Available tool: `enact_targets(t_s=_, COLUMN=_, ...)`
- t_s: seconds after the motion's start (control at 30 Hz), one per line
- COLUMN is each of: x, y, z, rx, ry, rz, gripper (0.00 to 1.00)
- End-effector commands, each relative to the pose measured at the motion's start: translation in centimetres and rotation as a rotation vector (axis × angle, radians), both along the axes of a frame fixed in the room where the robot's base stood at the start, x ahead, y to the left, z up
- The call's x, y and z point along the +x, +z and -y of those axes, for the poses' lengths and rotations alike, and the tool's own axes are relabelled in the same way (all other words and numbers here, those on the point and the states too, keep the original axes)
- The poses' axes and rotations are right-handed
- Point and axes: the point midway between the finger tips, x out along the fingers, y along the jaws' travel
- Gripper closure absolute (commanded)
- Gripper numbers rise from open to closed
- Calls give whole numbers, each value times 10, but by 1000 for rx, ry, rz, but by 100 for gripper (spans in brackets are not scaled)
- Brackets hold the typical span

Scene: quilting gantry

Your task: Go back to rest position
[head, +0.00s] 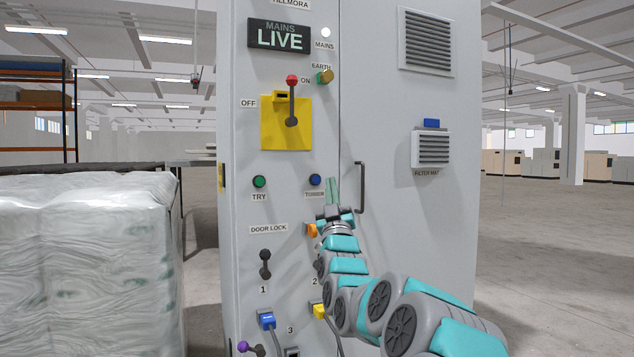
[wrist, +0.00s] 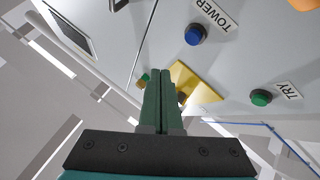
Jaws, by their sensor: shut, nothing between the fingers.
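My gripper (head: 332,190) is shut and empty, raised in front of the grey electrical cabinet (head: 390,220), just right of the blue TOWER button (head: 315,180). In the wrist view its green fingers (wrist: 163,80) lie together, with the blue button (wrist: 194,34) and the green TRY button (wrist: 261,97) beyond them. Whether the fingertips touch the cabinet cannot be told. The mains switch handle (head: 292,100) on its yellow plate (head: 270,138) points up towards ON, and the sign (head: 279,37) reads MAINS LIVE. The green TRY button (head: 259,181) shows in the head view too.
A vertical door handle (head: 360,188) stands close to the right of my gripper. Below are the door lock lever (head: 265,264), a blue plug (head: 267,320) and a yellow plug (head: 320,311) with a cable. A wrapped pallet load (head: 90,265) stands left. Open floor (head: 555,260) lies right.

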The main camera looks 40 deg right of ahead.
Motion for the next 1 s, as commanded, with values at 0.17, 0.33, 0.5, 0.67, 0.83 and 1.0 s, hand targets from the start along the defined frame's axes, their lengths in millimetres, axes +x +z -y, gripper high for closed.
enact_targets(t_s=0.17, x=0, y=0, z=0, rx=0, ry=0, rz=0, gripper=100)
enact_targets(t_s=0.33, x=2, y=-1, z=-2, rx=4, ry=6, rz=-7, gripper=100)
enact_targets(t_s=0.5, x=27, y=-21, z=-38, rx=72, ry=98, rz=-129, gripper=100)
enact_targets(t_s=0.67, x=57, y=-77, z=-112, rx=209, ry=253, rz=-398, gripper=100)
enact_targets(t_s=0.83, x=52, y=-159, z=-196, rx=359, ry=380, rz=-727, gripper=100)
enact_targets(t_s=1.0, x=5, y=-243, z=-267, rx=500, ry=439, rz=-1057, gripper=100)
